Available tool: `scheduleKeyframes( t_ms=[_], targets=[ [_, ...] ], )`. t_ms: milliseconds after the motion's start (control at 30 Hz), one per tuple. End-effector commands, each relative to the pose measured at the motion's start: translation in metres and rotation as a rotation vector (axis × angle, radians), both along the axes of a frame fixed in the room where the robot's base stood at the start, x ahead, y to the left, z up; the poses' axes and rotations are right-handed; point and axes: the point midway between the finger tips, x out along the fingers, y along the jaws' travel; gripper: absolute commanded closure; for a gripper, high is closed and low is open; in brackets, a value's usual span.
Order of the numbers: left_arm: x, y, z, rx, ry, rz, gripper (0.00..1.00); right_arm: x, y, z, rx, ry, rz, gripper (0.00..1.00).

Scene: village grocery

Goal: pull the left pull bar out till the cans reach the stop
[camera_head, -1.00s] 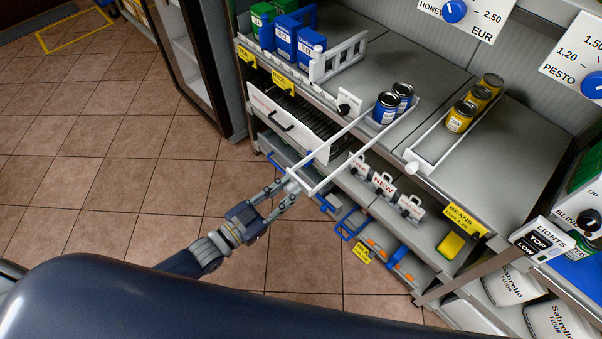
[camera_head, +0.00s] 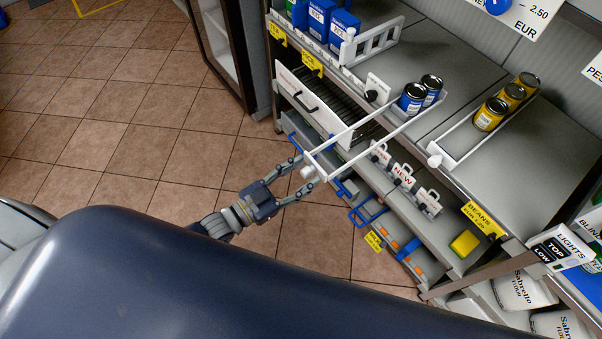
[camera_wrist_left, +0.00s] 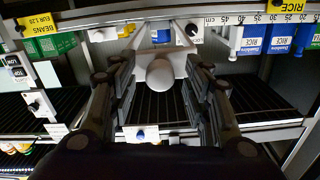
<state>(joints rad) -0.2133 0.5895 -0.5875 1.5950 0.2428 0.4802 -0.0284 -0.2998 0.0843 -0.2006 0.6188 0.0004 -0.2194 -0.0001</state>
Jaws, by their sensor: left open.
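The left pull bar (camera_head: 340,137) is a long white frame reaching far out over the shelf's front edge. Its round white knob (camera_head: 308,172) is at the outer end. My left gripper (camera_head: 303,173) is open, with one finger on each side of the knob. In the left wrist view the knob (camera_wrist_left: 160,73) shows between the spread fingers, with visible gaps on both sides. My right gripper is in neither view.
A second white pull bar (camera_head: 435,158) with several yellow cans (camera_head: 490,113) sits further right. A white gate (camera_head: 375,42) and blue boxes (camera_head: 343,27) stand to the left. A drawer (camera_head: 306,100) and lower shelves lie below. The tiled floor (camera_head: 150,140) at left is clear.

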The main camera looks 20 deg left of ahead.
Motion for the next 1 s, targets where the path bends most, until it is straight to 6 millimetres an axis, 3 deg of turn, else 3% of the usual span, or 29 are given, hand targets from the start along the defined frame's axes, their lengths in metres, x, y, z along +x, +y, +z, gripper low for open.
scheduleKeyframes(
  t_ms=[600, 1000],
  targets=[
    [-0.087, 0.063, -0.001, 0.003, 0.004, 0.000, 0.55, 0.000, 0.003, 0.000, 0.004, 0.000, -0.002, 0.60],
    [-0.096, 0.070, 0.000, 0.001, 0.000, 0.000, 0.55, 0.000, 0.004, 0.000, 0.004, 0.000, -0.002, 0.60]
  ],
)
